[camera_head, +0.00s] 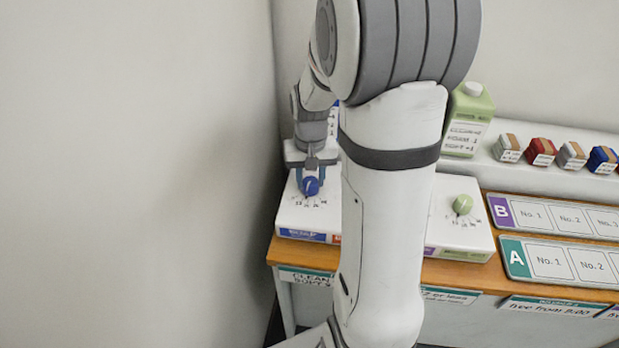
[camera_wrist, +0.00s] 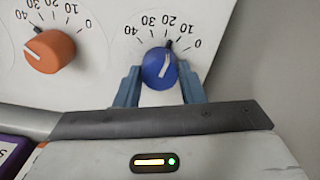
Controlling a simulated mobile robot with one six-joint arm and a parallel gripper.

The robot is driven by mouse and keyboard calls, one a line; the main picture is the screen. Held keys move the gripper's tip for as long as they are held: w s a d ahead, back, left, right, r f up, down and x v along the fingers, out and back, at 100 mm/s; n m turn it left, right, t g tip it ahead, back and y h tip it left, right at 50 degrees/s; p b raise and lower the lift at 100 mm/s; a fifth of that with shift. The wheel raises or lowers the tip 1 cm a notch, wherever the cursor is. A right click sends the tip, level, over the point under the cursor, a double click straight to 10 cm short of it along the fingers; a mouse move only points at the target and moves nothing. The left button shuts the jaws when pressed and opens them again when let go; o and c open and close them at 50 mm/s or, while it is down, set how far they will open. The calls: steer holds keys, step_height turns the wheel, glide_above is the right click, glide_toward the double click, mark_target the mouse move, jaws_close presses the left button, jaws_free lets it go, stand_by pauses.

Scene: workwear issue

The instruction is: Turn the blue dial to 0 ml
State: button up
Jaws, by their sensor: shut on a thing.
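The blue dial (camera_head: 311,187) sits on a white panel at the left end of the counter. In the wrist view the blue dial (camera_wrist: 158,69) is between the two blue fingers of my gripper (camera_wrist: 159,75), which is shut on it. The head view shows my gripper (camera_head: 309,178) reaching down onto the dial from behind. The dial's white line points between the 20 and 10 marks of its scale, which appears upside down in the wrist view.
A green dial (camera_head: 462,204) is to the right. Behind are a green carton (camera_head: 468,120) and several small blocks (camera_head: 541,152). A wall stands close on the left. My arm hides the middle.

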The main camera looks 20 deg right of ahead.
mark_target(310, 181)
steer(key=m, duration=0.4)
steer(key=shift+b, duration=0.35)
steer(key=shift+m, duration=1.8)
steer(key=o, duration=1)
step_height(310, 181, up, 8)
steer(key=shift+f, duration=0.1)
